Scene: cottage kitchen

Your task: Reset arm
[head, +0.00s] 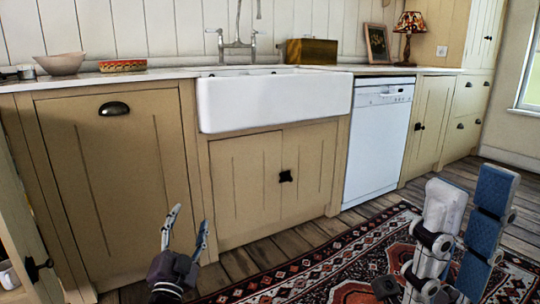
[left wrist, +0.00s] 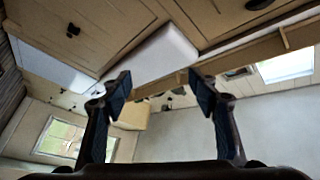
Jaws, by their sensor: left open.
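My left gripper (head: 187,224) is at the lower middle-left of the head view, in front of the beige cabinets and above the floor. Its two fingers are spread apart with nothing between them. In the left wrist view its fingers (left wrist: 161,88) also stand wide apart and empty. My right arm (head: 440,235) shows at the lower right as folded white and blue links above the rug.
Beige cabinets (head: 245,185) line the wall, with a white sink (head: 275,102) and white dishwasher (head: 378,145). A bowl (head: 62,64) and a wooden box (head: 311,52) stand on the counter. A patterned rug (head: 290,275) covers the floor. A door with a dark handle (head: 37,268) stands at the left.

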